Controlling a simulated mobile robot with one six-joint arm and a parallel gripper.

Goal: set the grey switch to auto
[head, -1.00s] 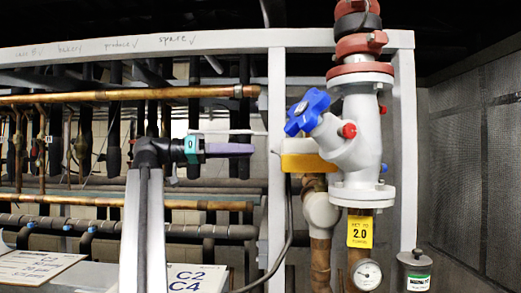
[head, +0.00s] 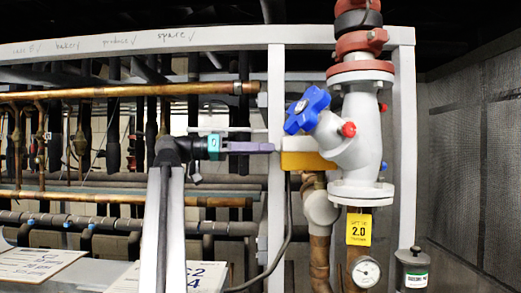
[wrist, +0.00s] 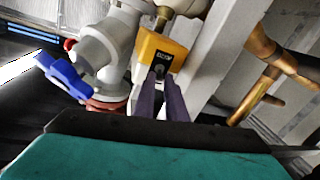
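A yellow box (head: 307,161) sits beside the grey valve body in the head view. In the wrist view the yellow box (wrist: 153,49) has a dark grey switch part (wrist: 160,69) with small light lettering, just ahead of my fingertips. The switch's exact setting is too small to read. My gripper (head: 272,147) points right, its purple fingertips close to the box's left side. In the wrist view my gripper (wrist: 159,79) has its two fingers parallel with a narrow gap between them. I cannot tell whether they touch the switch.
A blue handwheel (head: 307,110) and the grey valve body (head: 358,140) stand close by the box. A white frame post (head: 276,210) is right behind the fingertips. A black cable (head: 287,225) hangs below. Copper pipes (head: 120,93) run at left.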

